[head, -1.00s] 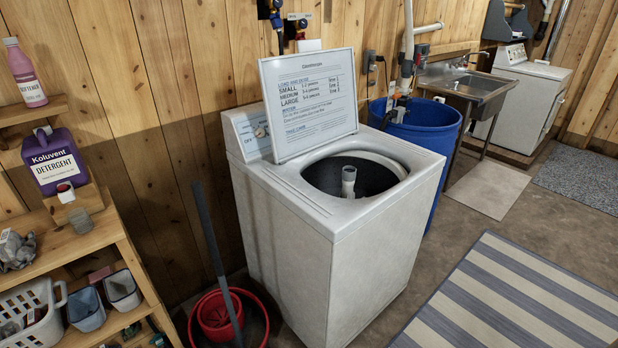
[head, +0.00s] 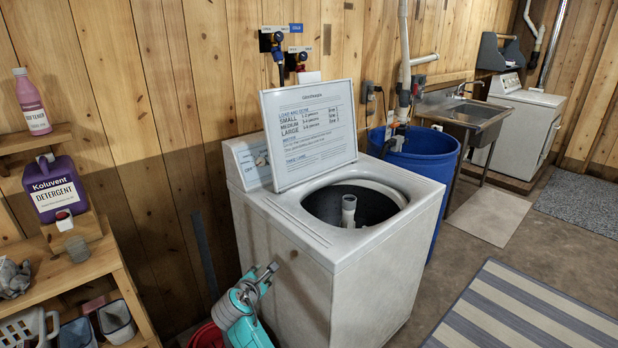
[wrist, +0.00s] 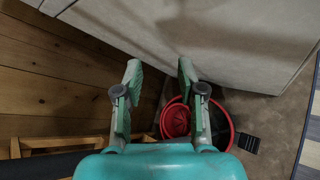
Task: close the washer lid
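The white top-loading washer (head: 350,275) stands against the plank wall. Its lid (head: 312,130) is open and stands upright along the left side of the opening, its printed load chart facing me. The round drum opening (head: 370,215) with its agitator is uncovered. My teal gripper (head: 262,271) is low in front of the washer's left side, below the top and apart from the lid. In the wrist view my gripper (wrist: 159,72) is open and empty, its fingers spread near the washer's pale side panel (wrist: 200,40). The lid is not in the wrist view.
A wooden shelf (head: 85,270) with a purple detergent jug (head: 57,190) stands at left. A red bucket (wrist: 176,120) sits on the floor below my gripper. A blue barrel (head: 420,160) and a sink (head: 470,115) are at right. The floor at front right is open, with a striped rug (head: 520,310).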

